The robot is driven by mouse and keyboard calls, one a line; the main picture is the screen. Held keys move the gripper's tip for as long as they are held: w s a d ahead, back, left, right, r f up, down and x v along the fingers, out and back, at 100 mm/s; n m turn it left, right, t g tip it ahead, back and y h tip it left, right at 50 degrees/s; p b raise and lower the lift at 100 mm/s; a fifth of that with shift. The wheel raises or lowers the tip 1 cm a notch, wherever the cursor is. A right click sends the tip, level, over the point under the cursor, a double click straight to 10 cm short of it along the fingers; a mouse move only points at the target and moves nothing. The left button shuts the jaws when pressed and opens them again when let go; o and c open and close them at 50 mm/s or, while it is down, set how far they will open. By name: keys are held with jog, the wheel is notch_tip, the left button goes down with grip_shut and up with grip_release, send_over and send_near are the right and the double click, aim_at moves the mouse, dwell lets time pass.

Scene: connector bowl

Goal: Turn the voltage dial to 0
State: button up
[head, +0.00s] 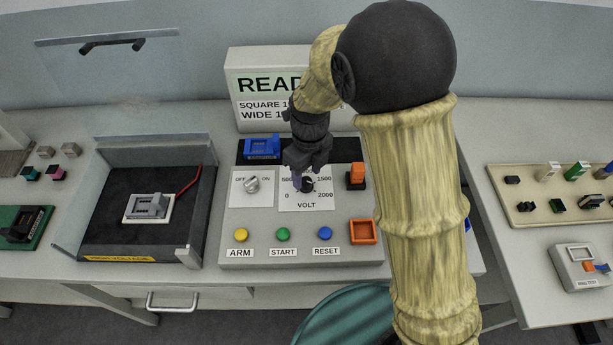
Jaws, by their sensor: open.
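The voltage dial (308,186) is a small dark knob on the white VOLT plate (312,205) of the grey control panel (230,215). Marks 0, 500, 1500 and 2000 show around it; the top mark is hidden behind my gripper. My gripper (304,180) is over the dial, pointing down, with its fingertips at or around the knob. It is open; I cannot tell whether the fingers touch the knob. The dial's pointer is too small and covered to read.
An OFF/ON knob (252,185) sits left of the dial. An orange switch (356,174) stands to its right. ARM (241,235), START (283,235) and RESET (325,234) buttons line the front. A display sign (250,100) stands behind. A clear-shielded test bay (110,235) lies left.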

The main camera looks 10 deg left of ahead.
jog(key=shift+f, duration=1.05)
jog(key=shift+c, duration=0.3)
jog(key=c, duration=0.9)
